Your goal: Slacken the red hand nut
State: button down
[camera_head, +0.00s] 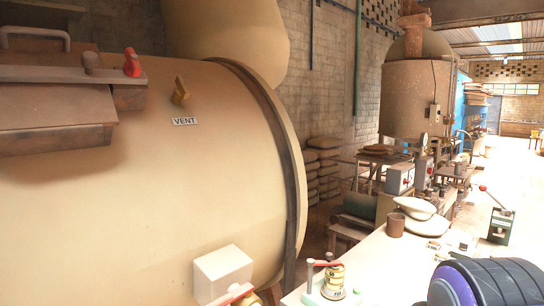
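A red hand nut (132,62) stands upright near the right end of a brown bar on the front of the big cream tank (215,185), at upper left. A dull brown knob (91,62) stands beside it on the same bar, to its left. The bar lies over a brown box-like hatch or lid (55,115). How far the nut is turned on its thread cannot be told from here. My gripper is not in view, so nothing shows as touching the nut.
A brass-coloured vent handle (180,91) sticks out above the VENT label (185,121). A white box (222,273) sits low by the tank. The pale bench (385,262) holds a red-handled fitting (325,263), a brown cup (395,225) and sacks. Open floor lies at far right.

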aim_at(131, 67)
jog(key=l+u, duration=0.1)
jog(key=u, duration=0.25)
jog(key=l+u, duration=0.1)
jog(key=u, duration=0.25)
jog(key=j+u, duration=0.2)
jog(key=u, duration=0.4)
